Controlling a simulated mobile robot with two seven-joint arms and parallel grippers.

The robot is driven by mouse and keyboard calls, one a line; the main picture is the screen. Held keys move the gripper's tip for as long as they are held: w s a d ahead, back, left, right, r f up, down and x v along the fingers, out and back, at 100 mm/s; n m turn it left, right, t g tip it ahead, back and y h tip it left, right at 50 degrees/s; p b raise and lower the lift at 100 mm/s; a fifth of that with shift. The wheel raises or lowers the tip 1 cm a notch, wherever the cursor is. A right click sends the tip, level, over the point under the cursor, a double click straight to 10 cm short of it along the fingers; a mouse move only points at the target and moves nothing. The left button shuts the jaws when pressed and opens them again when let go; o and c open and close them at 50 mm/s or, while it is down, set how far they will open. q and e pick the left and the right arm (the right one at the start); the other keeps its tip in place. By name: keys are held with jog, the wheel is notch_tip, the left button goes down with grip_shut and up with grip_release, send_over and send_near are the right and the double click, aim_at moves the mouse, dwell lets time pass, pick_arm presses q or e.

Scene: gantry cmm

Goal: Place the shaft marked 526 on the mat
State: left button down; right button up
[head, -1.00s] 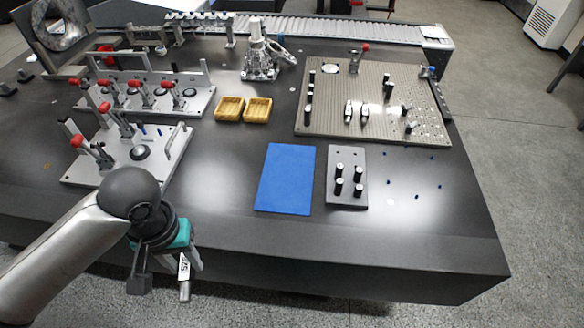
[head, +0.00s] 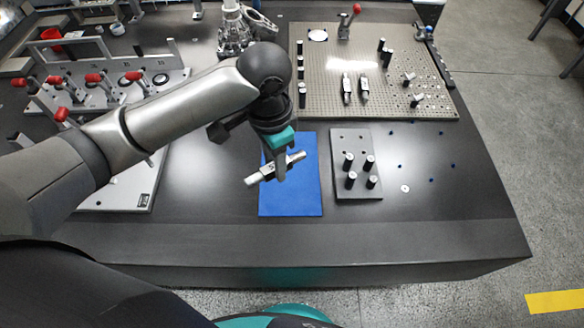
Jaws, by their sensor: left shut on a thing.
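The blue mat (head: 292,199) lies flat on the dark table in front of me. My left gripper (head: 279,170) is over the left part of the mat and is shut on a silver shaft (head: 256,180). The shaft is tilted a little, its left end lower in the picture and reaching past the mat's left edge. Its marking cannot be read now. It appears to be held above the mat, but the exact gap cannot be told. The gripper and arm hide part of the mat's upper left. My right gripper is not in view.
A grey block with several black-and-silver pins (head: 357,190) stands just right of the mat. A perforated plate (head: 330,95) with small parts lies behind. Clamp fixtures with red handles (head: 95,78) stand at the left. The table front (head: 400,235) is clear.

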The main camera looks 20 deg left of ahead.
pick_arm(q)
jog(key=w+m, duration=0.1)
jog(key=m, duration=0.1)
jog(key=w+d+r+m, duration=0.1)
jog(key=m, duration=0.1)
jog(key=w+d+r+m, duration=0.1)
jog(key=m, duration=0.1)
jog(key=shift+w+r+b, duration=0.1)
jog(key=shift+r+b, duration=0.05)
jog(key=shift+b, duration=0.15)
jog(key=shift+f, duration=0.25)
jog(key=b, duration=0.5)
send_over(290, 200)
notch_tip(290, 200, down, 14)
jog(key=shift+f, duration=0.25)
notch_tip(290, 200, down, 5)
jog(key=shift+r+b, duration=0.1)
jog(key=shift+b, duration=0.7)
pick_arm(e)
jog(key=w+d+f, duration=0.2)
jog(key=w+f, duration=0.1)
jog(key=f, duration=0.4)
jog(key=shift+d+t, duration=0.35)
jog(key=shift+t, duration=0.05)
